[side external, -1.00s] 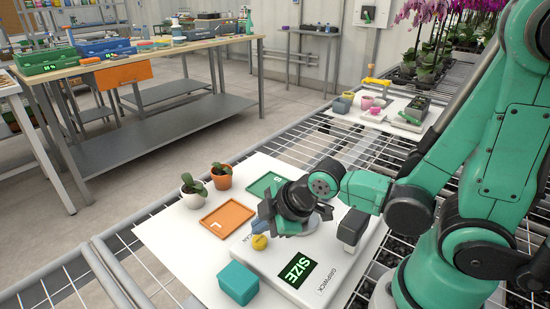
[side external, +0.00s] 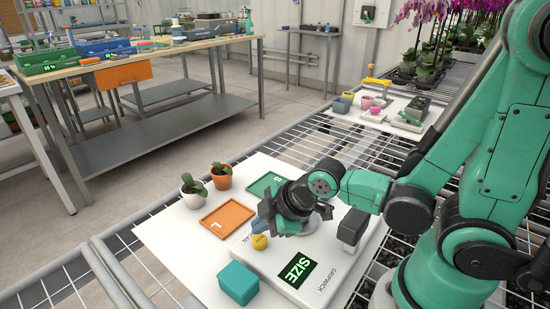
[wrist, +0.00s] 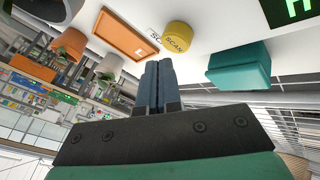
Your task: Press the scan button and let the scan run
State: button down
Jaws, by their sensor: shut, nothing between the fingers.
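The yellow scan button (side external: 260,241) stands on the white scanner plate (side external: 322,262), whose dark display (side external: 295,272) shows green letters reading SIZE. In the wrist view the yellow button (wrist: 178,36) carries the word SCAN. My gripper (side external: 264,217) hangs over the plate just behind the button in the side view. In the wrist view its fingers (wrist: 158,68) are together with nothing between them, and their tips show close beside the button. The tips appear apart from it; no contact is visible.
A teal block (side external: 238,283) sits beside the button. An orange tray (side external: 227,216), a green tray (side external: 267,184), a white pot (side external: 193,198) and a terracotta pot (side external: 221,181) with plants stand behind. A dark-topped post (side external: 352,228) rises at the plate's right.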

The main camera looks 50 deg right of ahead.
jog(key=shift+r, duration=2.5)
jog(key=d+r+m, duration=0.1)
jog(key=m, duration=0.2)
jog(key=d+r+m, duration=0.1)
jog(key=m, duration=0.3)
jog(key=s+d+r+m+h, duration=0.1)
jog(key=d+m, duration=0.1)
jog(key=m, duration=0.2)
jog(key=shift+r, duration=0.25)
notch_tip(320, 180, up, 4)
jog(key=g, duration=0.7)
send_over(262, 240)
jog(key=shift+s+d+r, duration=0.1)
